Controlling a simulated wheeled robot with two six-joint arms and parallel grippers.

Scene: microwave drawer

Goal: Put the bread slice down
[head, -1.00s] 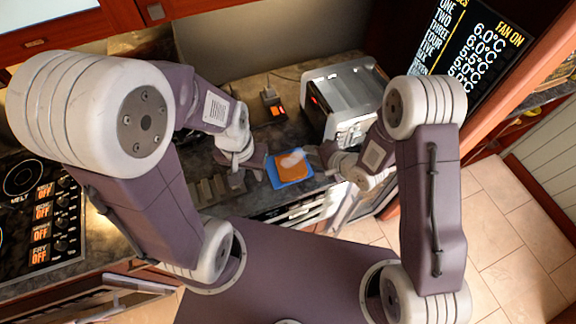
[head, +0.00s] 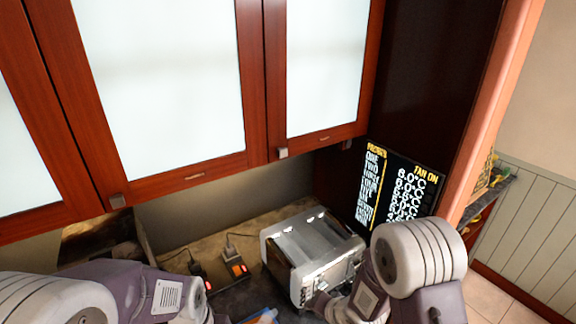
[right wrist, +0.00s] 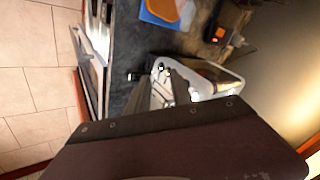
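The orange-brown bread slice (right wrist: 162,8) lies on a flat blue piece (right wrist: 152,20) on the dark counter, at the top of the right wrist view. Only a sliver of the blue piece shows at the bottom edge of the head view (head: 262,317). My right gripper (right wrist: 162,82) is apart from the slice. Its two fingers look spread, with part of the toaster showing between them, and nothing is held. In the head view my right arm reaches beside the toaster. My left wrist shows at the bottom, but the left fingers are below the picture.
A silver toaster (head: 312,255) stands on the counter by my right wrist. Red-framed cabinets (head: 160,90) hang above. A black menu board (head: 395,190) stands behind on the right.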

